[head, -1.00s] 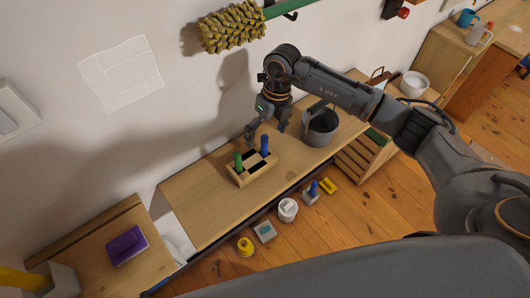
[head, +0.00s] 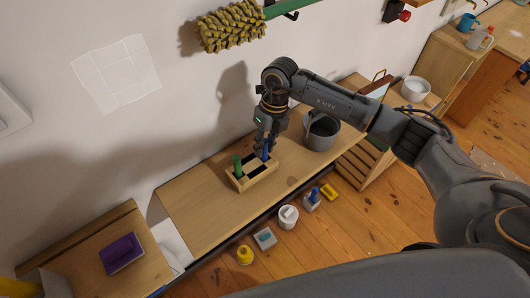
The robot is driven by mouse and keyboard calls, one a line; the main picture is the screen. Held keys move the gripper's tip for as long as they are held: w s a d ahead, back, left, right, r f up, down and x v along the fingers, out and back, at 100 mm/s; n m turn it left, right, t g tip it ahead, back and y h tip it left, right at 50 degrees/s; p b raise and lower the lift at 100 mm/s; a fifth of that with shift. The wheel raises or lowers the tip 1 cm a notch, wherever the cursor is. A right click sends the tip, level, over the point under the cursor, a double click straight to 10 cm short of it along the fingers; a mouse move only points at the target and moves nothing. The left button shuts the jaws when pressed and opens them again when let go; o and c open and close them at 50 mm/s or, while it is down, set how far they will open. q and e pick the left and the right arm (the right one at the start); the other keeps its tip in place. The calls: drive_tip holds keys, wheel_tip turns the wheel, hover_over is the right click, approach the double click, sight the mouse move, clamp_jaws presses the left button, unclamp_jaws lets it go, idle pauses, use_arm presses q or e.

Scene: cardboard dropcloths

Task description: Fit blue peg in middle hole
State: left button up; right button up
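A wooden block (head: 262,181) with dark holes stands on the wooden bench. A green peg (head: 238,166) stands upright at its left end. The blue peg (head: 266,153) stands at its right end, its upper part partly hidden by my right gripper. The middle hole (head: 252,171) looks dark and empty. My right gripper (head: 266,147) points down with its fingers at the blue peg's top. Whether the fingers press on the peg is too small to tell. My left gripper is not in view.
A dark grey bucket (head: 320,132) stands on the bench right of the block, close to my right gripper. The wall is behind. Bench space left of the block is clear. A purple sponge-like item (head: 122,254) lies on the lower-left surface.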

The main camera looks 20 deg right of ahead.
clamp_jaws()
drive_tip(key=shift+a+r+p, duration=0.15)
drive_tip(key=shift+r+p, duration=1.05)
drive_tip(key=shift+r, duration=0.75)
drive_tip(key=shift+a+r, duration=0.1)
drive_tip(key=shift+r, duration=0.35)
drive_tip(key=shift+d+r+p, duration=0.25)
drive_tip(key=shift+r+p, duration=0.5)
drive_tip(key=shift+r, duration=0.35)
